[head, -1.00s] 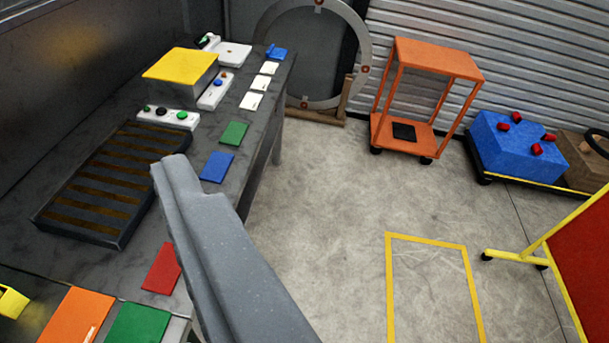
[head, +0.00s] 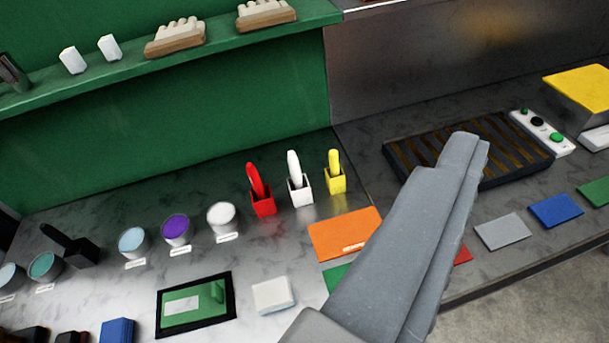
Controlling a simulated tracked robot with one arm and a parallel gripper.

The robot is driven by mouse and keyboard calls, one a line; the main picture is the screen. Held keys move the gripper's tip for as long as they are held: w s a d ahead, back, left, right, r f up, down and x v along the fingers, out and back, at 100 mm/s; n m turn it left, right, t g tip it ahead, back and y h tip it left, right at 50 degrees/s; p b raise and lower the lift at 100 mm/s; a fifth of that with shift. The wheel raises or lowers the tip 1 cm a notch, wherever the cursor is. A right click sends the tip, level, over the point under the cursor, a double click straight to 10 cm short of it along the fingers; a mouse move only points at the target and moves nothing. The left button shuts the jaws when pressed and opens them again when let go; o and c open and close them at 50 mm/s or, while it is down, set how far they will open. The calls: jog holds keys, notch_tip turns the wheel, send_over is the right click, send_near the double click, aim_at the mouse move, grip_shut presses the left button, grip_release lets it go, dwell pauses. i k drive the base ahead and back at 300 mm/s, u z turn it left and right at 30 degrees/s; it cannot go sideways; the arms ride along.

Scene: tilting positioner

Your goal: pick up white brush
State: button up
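A white brush (head: 293,165) stands upright in a small white square holder (head: 300,191) on the bench, between a red one and a yellow one. Only its rounded white upper part shows; the lower end is hidden in the holder. My gripper (head: 465,142) reaches up from the bottom right as a long grey shape. Its tip is over the slatted tray, well to the right of the white brush and apart from it. I cannot make out separate fingers, and nothing held shows at the tip.
A red brush (head: 257,180) and a yellow brush (head: 334,162) stand in holders on either side. Cups of paint (head: 177,229) stand to the left. A green shelf (head: 215,38) carries wooden scrub brushes (head: 175,37). Orange card (head: 345,233) lies in front.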

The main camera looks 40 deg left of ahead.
aim_at(293, 162)
jog(key=u, duration=1.65)
jog(key=k, duration=0.6)
